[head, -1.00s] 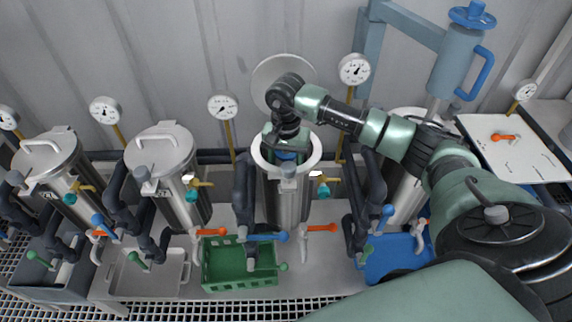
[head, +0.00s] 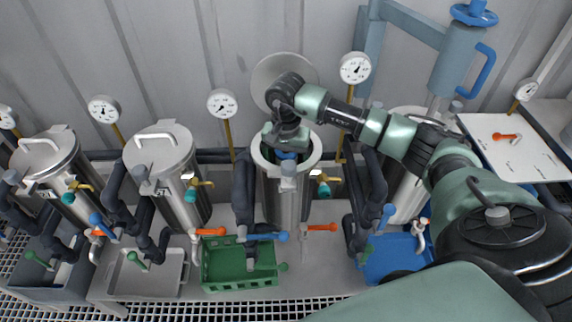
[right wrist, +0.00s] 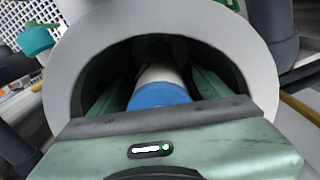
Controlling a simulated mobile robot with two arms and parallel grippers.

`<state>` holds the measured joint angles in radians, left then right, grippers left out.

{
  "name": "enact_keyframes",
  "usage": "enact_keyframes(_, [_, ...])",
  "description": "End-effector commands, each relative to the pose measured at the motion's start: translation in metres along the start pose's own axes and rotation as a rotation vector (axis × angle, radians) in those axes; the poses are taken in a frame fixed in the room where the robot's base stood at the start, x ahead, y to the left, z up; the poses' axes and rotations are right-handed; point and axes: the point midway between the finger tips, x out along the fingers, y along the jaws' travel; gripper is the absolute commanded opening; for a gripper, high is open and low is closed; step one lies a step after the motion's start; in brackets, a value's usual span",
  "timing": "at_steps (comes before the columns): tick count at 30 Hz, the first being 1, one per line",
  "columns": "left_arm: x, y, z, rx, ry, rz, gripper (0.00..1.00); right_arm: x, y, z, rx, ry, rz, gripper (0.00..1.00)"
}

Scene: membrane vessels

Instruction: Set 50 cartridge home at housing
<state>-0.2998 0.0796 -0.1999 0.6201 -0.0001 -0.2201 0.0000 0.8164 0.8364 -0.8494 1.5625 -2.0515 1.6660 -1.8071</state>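The housing is an upright steel vessel (head: 284,205) with a wide pale rim (right wrist: 62,80) and an open mouth. The cartridge (right wrist: 160,94) stands inside the mouth, with a blue end cap and a white body running down into shadow. Its blue end also shows in the head view (head: 287,155). My right gripper (head: 285,143) points down into the mouth, its palm close to the blue cap. Its two green fingers flank the cartridge; whether they touch it is not clear. The cartridge's lower end is hidden. My left gripper is not in view.
A round lid (head: 268,72) stands raised behind the mouth. Lidded vessels (head: 160,165) stand to the left, and another vessel is partly behind my right arm. Dark pipes and coloured valve handles (head: 322,227) crowd the front. A green crate (head: 240,279) and blue tray (head: 395,268) sit below.

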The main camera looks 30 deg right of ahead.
Motion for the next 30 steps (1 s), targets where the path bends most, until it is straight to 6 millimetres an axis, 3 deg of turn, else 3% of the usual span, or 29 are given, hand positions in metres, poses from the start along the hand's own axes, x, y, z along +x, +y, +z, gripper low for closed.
enact_keyframes(8, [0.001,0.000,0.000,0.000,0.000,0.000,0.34,-0.003,0.000,0.000,0.000,0.000,0.000,0.78])
enact_keyframes(21, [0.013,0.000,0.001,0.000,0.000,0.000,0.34,-0.068,0.000,-0.001,0.001,0.002,-0.001,0.78])
enact_keyframes(30, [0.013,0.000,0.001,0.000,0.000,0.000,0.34,-0.078,0.000,0.000,0.001,-0.001,0.001,0.78])
